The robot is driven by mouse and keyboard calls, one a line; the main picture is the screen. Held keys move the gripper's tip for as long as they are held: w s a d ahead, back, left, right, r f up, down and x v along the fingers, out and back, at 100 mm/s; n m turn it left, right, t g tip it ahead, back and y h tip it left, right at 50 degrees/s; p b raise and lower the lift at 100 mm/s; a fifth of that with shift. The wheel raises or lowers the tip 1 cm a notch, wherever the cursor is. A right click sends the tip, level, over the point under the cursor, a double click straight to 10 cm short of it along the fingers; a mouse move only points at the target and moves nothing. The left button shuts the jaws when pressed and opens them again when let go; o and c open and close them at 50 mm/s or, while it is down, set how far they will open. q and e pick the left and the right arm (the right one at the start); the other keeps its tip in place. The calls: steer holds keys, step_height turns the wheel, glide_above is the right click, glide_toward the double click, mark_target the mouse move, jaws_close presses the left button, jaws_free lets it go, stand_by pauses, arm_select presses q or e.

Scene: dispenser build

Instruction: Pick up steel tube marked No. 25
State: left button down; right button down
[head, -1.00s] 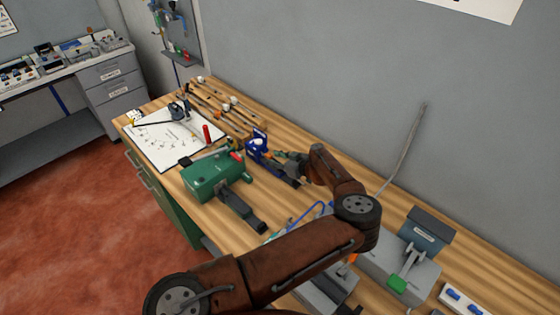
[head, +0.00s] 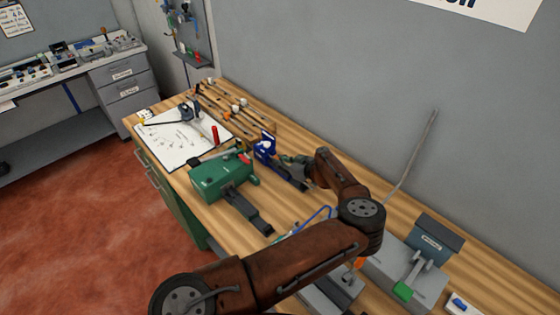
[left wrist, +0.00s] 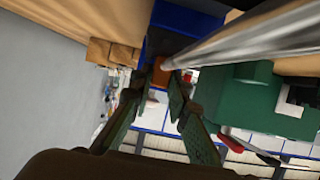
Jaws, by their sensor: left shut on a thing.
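My left gripper (head: 294,165) reaches down over the bench beside the blue vise (head: 265,148). In the left wrist view its green fingers (left wrist: 158,95) are closed in at the tips. A shiny steel tube (left wrist: 250,35) runs from the upper right of that view to the fingertips, and the gripper is shut on it there. An orange-brown piece (left wrist: 160,76) shows between the fingers. No number can be read on the tube. The grip point is small and partly hidden. My right gripper is out of view.
The green machine (head: 222,175) stands close on the room side of the gripper. A drawing sheet (head: 180,145) and several rods (head: 228,103) lie farther along the bench. A grey press (head: 425,245) is at the near right. A thin grey rod (head: 425,138) rises near the wall.

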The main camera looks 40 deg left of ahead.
arm_select(q)
steer(key=shift+d, duration=0.1)
steer(key=shift+p+v, duration=0.8)
steer(key=shift+s+d+f+p, duration=0.15)
steer(key=shift+d+p, duration=0.35)
steer(key=shift+d, duration=0.35)
steer(key=shift+d+f+p, duration=0.1)
steer(key=shift+d+p, duration=0.2)
steer(key=shift+d, duration=0.3)
steer(key=c, duration=1.8)
jaws_free()
steer(key=shift+o, duration=0.2)
